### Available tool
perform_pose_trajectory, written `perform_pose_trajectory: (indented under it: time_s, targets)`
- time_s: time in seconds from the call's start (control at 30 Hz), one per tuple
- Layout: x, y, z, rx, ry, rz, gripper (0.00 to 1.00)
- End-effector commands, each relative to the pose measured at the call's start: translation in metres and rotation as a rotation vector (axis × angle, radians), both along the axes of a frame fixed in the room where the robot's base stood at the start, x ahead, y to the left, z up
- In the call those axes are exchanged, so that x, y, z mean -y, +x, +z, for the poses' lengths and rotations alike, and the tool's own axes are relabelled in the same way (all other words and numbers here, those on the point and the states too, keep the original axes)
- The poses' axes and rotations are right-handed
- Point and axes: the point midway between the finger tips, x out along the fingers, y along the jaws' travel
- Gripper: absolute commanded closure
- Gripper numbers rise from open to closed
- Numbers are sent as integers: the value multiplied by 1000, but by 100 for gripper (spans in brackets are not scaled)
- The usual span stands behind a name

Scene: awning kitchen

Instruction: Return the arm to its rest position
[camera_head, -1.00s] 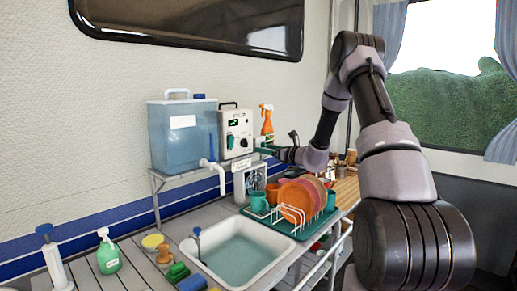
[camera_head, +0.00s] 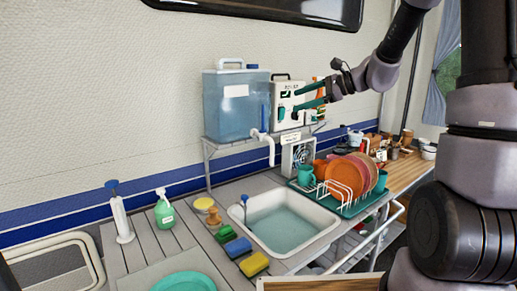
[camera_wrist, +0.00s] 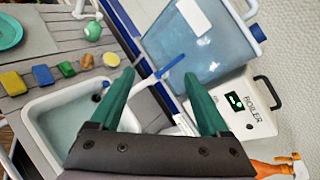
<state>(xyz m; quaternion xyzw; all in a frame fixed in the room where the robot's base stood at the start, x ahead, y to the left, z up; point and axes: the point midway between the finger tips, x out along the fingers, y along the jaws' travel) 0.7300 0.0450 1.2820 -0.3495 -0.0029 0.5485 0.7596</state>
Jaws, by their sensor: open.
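My gripper (camera_head: 295,100) has two green fingers, spread apart with nothing between them. In the head view it hangs in the air in front of the white boiler box (camera_head: 288,117), pointing left. My arm comes down to it from the upper right. In the wrist view my gripper (camera_wrist: 159,73) shows its open fingers over the sink edge and the blue water tank (camera_wrist: 190,45). The fingers hide part of the boiler box's front in the head view.
The water tank (camera_head: 236,112) and its tap stand on a raised shelf. Below are a sink (camera_head: 332,224), a green dish rack (camera_head: 350,210) with orange plates, sponges (camera_head: 254,264) and a soap bottle (camera_head: 164,213). An orange spray bottle (camera_wrist: 270,168) is near the boiler. Air above the sink is free.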

Motion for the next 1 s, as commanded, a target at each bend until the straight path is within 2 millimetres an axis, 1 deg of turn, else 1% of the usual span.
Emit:
perform_pose_trajectory:
  time_s: [0.03,0.1,0.23,0.3,0.37,0.4,0.5,0.6,0.7,0.83,1.0]
  targets:
    - [-4,-24,11,44,-82,52,21]
    - [-5,-57,17,97,-203,124,21]
    - [3,-112,26,202,-429,237,21]
    - [11,-140,29,262,-553,290,21]
    - [21,-162,31,316,-659,331,21]
    - [28,-175,32,352,-730,355,21]
    - [48,-206,35,442,-903,407,21]
    - [68,-230,39,525,-1057,445,21]
    - [85,-247,42,588,-1177,468,21]
    - [98,-258,44,636,-1272,484,21]
    - [103,-261,45,650,-1304,489,21]
